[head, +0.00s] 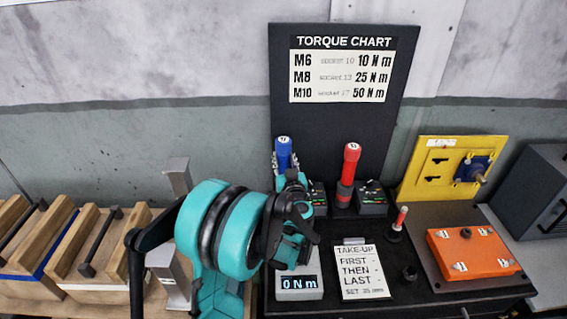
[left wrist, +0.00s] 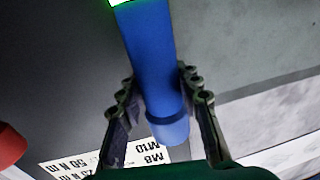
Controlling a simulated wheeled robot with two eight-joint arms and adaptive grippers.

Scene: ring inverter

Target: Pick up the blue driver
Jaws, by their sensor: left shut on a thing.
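The blue driver (head: 284,154) stands upright at the back of the black bench, in front of the torque chart board. Its lower part is hidden behind my left gripper in the head view. My left gripper (head: 292,183) reaches it from the front and is shut on its handle. In the left wrist view the blue driver (left wrist: 150,60) runs between the two fingers of my left gripper (left wrist: 158,100), one finger on each side. Whether it still sits in its holder cannot be told. My right gripper is in neither view.
A red driver (head: 350,165) stands to the right. An orange box (head: 473,252) and a yellow panel (head: 440,170) are at right. Wooden trays (head: 95,262) are at left.

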